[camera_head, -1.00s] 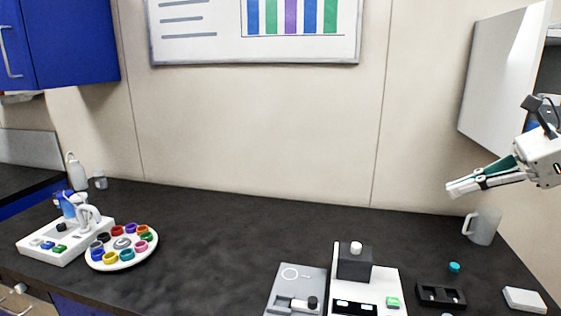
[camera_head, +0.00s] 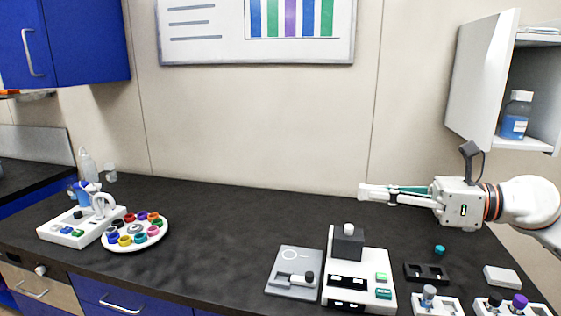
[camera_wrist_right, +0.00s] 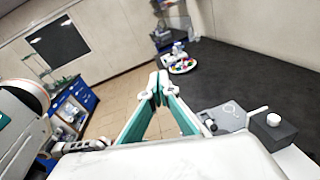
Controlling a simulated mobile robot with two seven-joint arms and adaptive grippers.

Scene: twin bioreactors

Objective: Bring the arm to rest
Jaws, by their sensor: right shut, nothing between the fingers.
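My right gripper (camera_head: 364,192) reaches in from the right in the head view, above the dark bench and pointing left. It is level, shut and empty. In the right wrist view its two fingers (camera_wrist_right: 157,80) meet at the tips. The white and orange arm behind it is mine. The gripper is apart from the equipment below it. My left gripper does not show in either view.
A white device with a black block (camera_head: 348,243) and a grey device (camera_head: 294,272) stand at the bench front. A round tray (camera_head: 134,249) of coloured rings is at left. An open wall cabinet (camera_head: 478,80) holds a blue-filled bottle (camera_head: 515,115). The middle of the bench (camera_head: 230,215) is clear.

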